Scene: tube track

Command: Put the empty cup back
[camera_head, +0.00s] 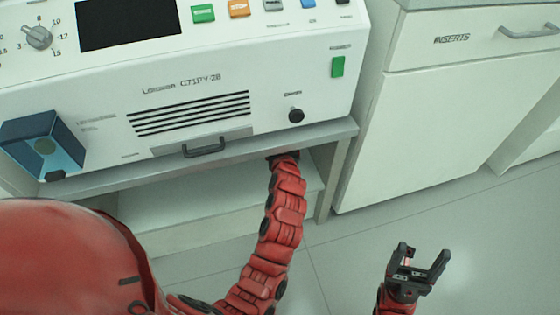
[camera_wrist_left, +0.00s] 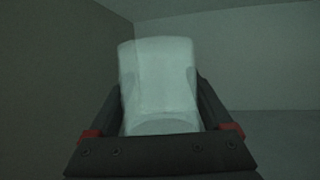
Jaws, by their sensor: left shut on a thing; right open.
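The cup (camera_wrist_left: 158,80) is pale and translucent. It shows in the left wrist view between the two fingers of my left gripper (camera_wrist_left: 160,105), which is shut on it. The view there is dim, and I cannot tell whether the cup touches a surface. In the head view my left arm reaches under the machine's bench, so the cup and the left fingertips are hidden there. My right gripper (camera_head: 420,268) is open and empty, over the floor at the lower right.
A white machine (camera_head: 190,95) with a front handle (camera_head: 204,147) stands on a grey bench (camera_head: 335,130). Below it is a pale shelf (camera_head: 180,205). A blue box (camera_head: 42,143) is on the machine's left front. A white cabinet (camera_head: 440,120) stands right. The floor (camera_head: 350,240) is clear.

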